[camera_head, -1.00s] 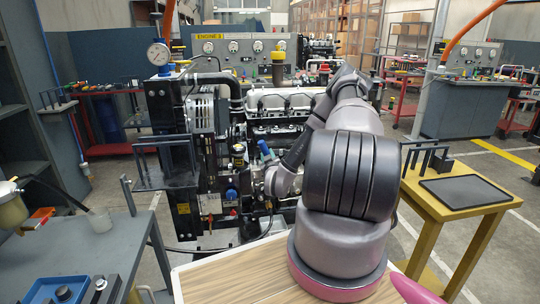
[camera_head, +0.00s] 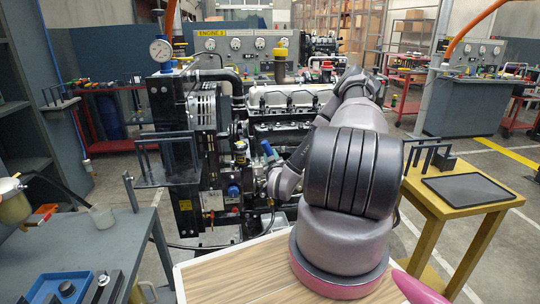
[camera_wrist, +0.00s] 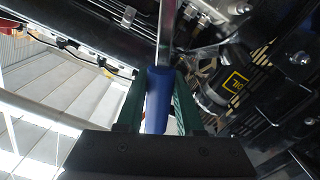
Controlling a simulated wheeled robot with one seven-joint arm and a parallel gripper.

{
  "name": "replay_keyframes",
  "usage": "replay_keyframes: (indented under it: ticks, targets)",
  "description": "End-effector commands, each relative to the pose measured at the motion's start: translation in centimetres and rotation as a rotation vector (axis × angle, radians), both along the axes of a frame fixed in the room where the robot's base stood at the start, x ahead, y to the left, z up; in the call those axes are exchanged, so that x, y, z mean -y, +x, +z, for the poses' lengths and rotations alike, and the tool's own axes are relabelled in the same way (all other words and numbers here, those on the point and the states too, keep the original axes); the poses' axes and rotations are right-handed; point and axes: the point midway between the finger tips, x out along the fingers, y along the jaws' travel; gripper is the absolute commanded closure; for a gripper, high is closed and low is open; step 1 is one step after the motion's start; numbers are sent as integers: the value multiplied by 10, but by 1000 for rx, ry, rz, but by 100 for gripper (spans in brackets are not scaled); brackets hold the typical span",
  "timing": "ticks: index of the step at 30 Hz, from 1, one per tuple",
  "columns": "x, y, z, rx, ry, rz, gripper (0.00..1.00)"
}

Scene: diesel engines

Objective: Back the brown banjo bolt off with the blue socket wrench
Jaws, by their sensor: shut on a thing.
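In the wrist view, my gripper (camera_wrist: 159,110) is shut on the blue handle of the socket wrench (camera_wrist: 158,88). The wrench's bare metal shaft runs away from the fingers and out of the top of the view. In the head view, the blue handle (camera_head: 267,148) shows small beside the front of the engine (camera_head: 280,130), with my gripper (camera_head: 270,160) partly hidden by my arm. I cannot make out the brown banjo bolt, nor tell whether the wrench's socket sits on it.
A grey bench (camera_head: 110,250) stands at the left with a beaker (camera_head: 102,216) and a blue tray (camera_head: 62,288). A yellow table (camera_head: 440,208) with a dark mat (camera_head: 468,190) stands at the right. Engine parts and pipes crowd closely around my gripper.

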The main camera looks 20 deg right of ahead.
Motion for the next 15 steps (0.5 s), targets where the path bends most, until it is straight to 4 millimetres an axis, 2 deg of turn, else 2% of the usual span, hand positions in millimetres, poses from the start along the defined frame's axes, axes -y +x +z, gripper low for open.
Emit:
replay_keyframes:
  ticks: [15]
  targets:
    - [-14,-48,0,1,1,1,100]
